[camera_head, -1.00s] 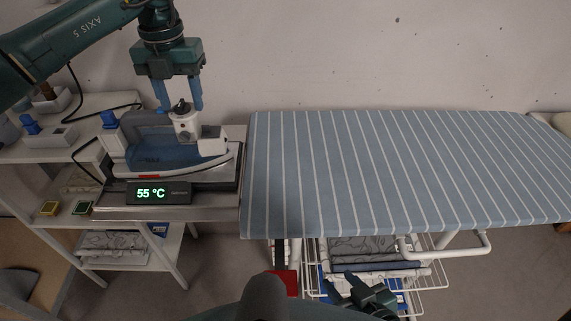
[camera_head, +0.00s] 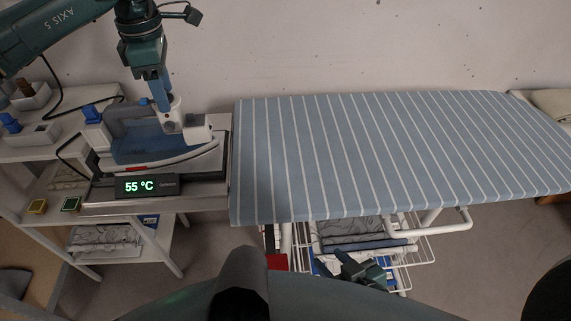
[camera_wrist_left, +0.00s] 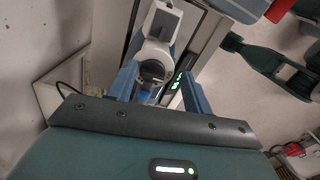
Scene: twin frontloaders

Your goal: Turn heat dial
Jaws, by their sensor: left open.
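The iron (camera_head: 150,145), with a translucent blue tank and a white front part, rests on a metal stand at the left. A dark round knob, which looks like the heat dial (camera_wrist_left: 152,71), sits on its white part. My left gripper (camera_head: 156,100) is above the iron, pointing down. In the left wrist view its blue fingers (camera_wrist_left: 158,90) are apart, on either side of the knob; whether they touch it I cannot tell. The stand's display (camera_head: 147,186) reads 55 °C. My right gripper (camera_head: 352,268) is low, below the ironing board's front edge; its jaws are too small to judge.
A striped ironing board (camera_head: 400,150) fills the middle and right. A white wire rack (camera_head: 410,255) with folded cloths is under it. White shelves (camera_head: 130,255) stand at the left, with a yellow button (camera_head: 37,207) and a green button (camera_head: 71,204). A cable runs beside the iron.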

